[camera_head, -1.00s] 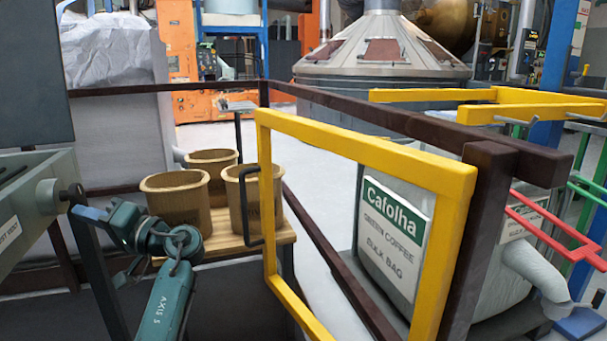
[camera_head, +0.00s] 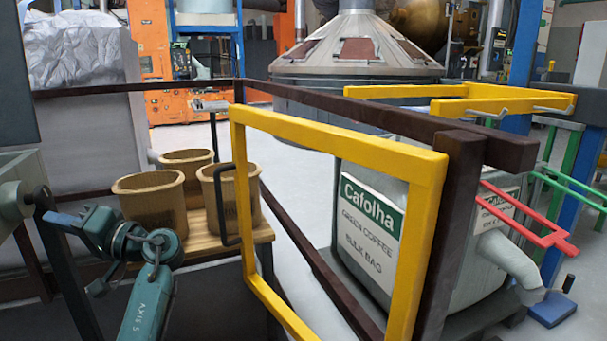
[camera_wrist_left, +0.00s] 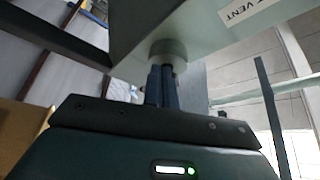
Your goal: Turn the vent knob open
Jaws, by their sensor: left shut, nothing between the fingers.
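The vent knob is a short grey cylinder on a pale grey-green housing at the left edge of the head view (camera_head: 10,201). In the left wrist view the knob (camera_wrist_left: 168,50) sits beneath the housing (camera_wrist_left: 205,35), whose label reads "VENT". My left gripper (camera_head: 60,221) is to the right of the knob and a little lower in the head view. In the left wrist view its fingers (camera_wrist_left: 161,84) are shut and empty, with their tips close to the knob's end. I cannot tell whether they touch it. My right gripper is out of view.
A yellow gate frame (camera_head: 340,132) with a dark handle stands right of my left arm. Several tan buckets (camera_head: 150,203) stand on a wooden shelf (camera_head: 262,234) behind the arm. Dark railings (camera_head: 355,125) run behind, with a bulk bag (camera_head: 365,230) beyond the gate.

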